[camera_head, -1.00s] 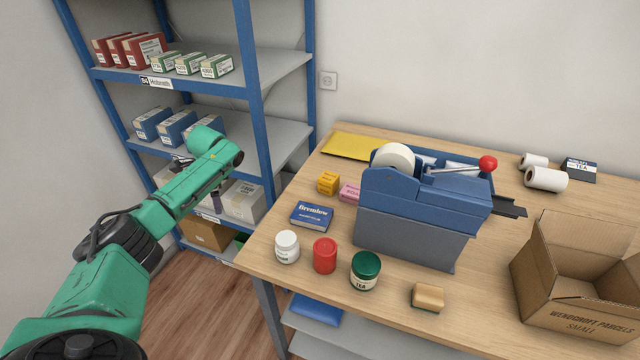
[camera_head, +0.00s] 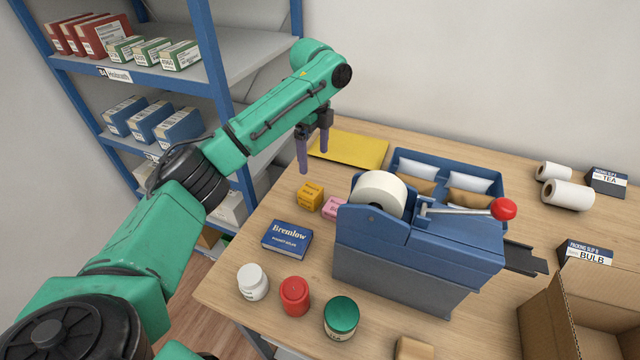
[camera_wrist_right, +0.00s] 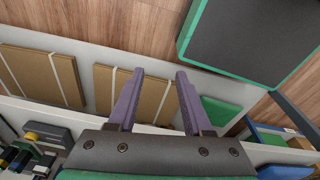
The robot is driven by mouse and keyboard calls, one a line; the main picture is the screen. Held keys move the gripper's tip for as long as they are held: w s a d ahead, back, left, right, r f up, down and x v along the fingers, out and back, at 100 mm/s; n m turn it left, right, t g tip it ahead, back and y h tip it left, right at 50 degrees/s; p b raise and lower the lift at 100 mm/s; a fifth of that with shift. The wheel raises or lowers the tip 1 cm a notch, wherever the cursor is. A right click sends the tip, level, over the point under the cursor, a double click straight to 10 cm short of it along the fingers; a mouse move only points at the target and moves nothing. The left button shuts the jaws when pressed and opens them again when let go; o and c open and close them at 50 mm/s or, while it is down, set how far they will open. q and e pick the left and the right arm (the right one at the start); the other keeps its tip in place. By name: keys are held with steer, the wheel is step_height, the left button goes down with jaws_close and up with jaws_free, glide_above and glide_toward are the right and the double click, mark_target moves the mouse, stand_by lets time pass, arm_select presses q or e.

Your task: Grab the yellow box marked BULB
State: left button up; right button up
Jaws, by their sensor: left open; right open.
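The small yellow box (camera_head: 309,197) sits on the wooden counter, left of the blue tape dispenser, in the head view. Its print is too small to read. A pink box (camera_head: 333,207) stands close to its right. My left gripper (camera_head: 313,163) is open and empty, its fingers pointing down above and behind the yellow box, apart from it. My right gripper (camera_wrist_right: 160,72) is open and empty in the right wrist view, over the floor and lower shelving, with no yellow box in sight there.
The blue tape dispenser (camera_head: 415,265) with its red-knobbed lever is a tall obstacle. A blue Bremlow box (camera_head: 287,240), white jar (camera_head: 252,282), red jar (camera_head: 295,296) and green-lidded jar (camera_head: 341,318) stand in front. A yellow envelope (camera_head: 350,149) lies behind.

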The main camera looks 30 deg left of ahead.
arm_select(q)
steer(key=p, duration=0.2)
glide_above(310, 190)
steer(key=s, duration=0.1)
steer(key=f, duration=0.5)
steer(key=shift+d, duration=0.35)
steer(key=f, duration=0.2)
steer(key=f+p, duration=0.1)
steer(key=f, duration=0.2)
steer(key=w+f, duration=0.1)
steer(key=f, duration=0.1)
steer(key=shift+w+a+f+p, duration=0.1)
steer(key=shift+a+f+p, duration=0.05)
steer(key=shift+a+p, duration=0.2)
steer(key=shift+f, duration=0.25)
steer(key=c, duration=1.5)
arm_select(e)
steer(key=s+r, duration=0.3)
steer(key=s, duration=0.1)
steer(key=shift+a+r, duration=0.1)
steer(key=shift+r, duration=0.25)
